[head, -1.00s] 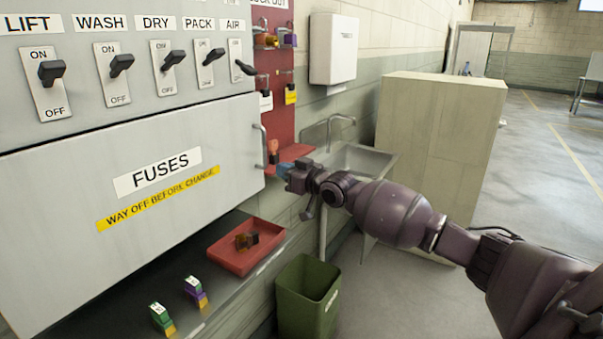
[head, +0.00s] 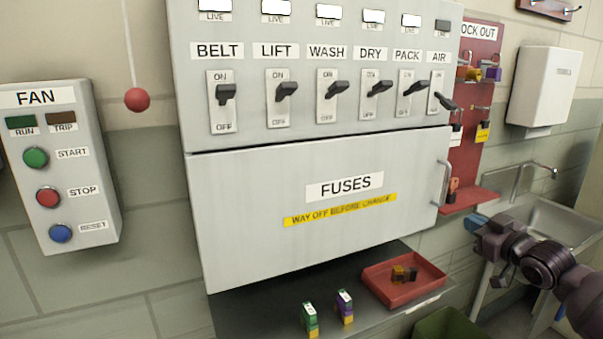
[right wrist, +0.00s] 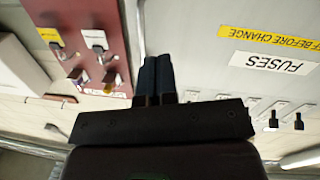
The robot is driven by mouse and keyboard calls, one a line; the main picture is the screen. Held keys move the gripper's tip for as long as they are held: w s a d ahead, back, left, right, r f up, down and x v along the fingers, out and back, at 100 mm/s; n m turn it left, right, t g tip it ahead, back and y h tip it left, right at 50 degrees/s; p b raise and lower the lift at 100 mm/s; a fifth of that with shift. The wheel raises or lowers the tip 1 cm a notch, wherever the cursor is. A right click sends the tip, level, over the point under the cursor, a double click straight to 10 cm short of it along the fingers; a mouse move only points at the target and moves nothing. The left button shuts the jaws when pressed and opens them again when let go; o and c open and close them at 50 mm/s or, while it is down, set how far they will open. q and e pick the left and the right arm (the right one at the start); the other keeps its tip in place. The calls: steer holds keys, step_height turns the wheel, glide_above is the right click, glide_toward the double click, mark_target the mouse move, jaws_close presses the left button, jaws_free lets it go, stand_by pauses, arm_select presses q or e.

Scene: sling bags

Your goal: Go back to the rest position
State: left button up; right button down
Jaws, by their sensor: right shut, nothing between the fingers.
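My right gripper (head: 474,223) is shut and empty at the lower right of the head view, just right of and below the fuse panel's handle (head: 441,184). In the right wrist view, its two dark fingers (right wrist: 156,78) are together with nothing between them. The wrist view also shows the fuse panel (right wrist: 225,45) to the right of the fingers and the red lock-out board (right wrist: 90,20) to the left. My left gripper is in neither view.
The grey cabinet has a row of switches (head: 331,95) above the closed FUSES panel (head: 250,225). A red tray (head: 432,285) and two small fuses (head: 310,318) are on the dark shelf below. A sink (head: 550,225) stands behind my right arm. A fan box (head: 60,165) hangs at left.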

steer(key=s+a+f+g+h, duration=0.1)
steer(key=s+a+f, duration=0.5)
steer(key=f, duration=0.4)
steer(key=s+a+f+g+h, duration=0.1)
steer(key=s+a+f, duration=0.3)
steer(key=s+f, duration=0.55)
steer(key=s+a+f+m+g+h, duration=0.1)
steer(key=s+f+m+g, duration=0.1)
steer(key=s+f, duration=0.5)
steer(key=s+a+f+m+g+h, duration=0.1)
steer(key=s+a+f+m+h, duration=0.1)
steer(key=s+f, duration=0.6)
steer(key=s+m, duration=0.1)
steer(key=s, duration=0.6)
steer(key=shift+s+g, duration=0.35)
steer(key=shift+g, duration=0.05)
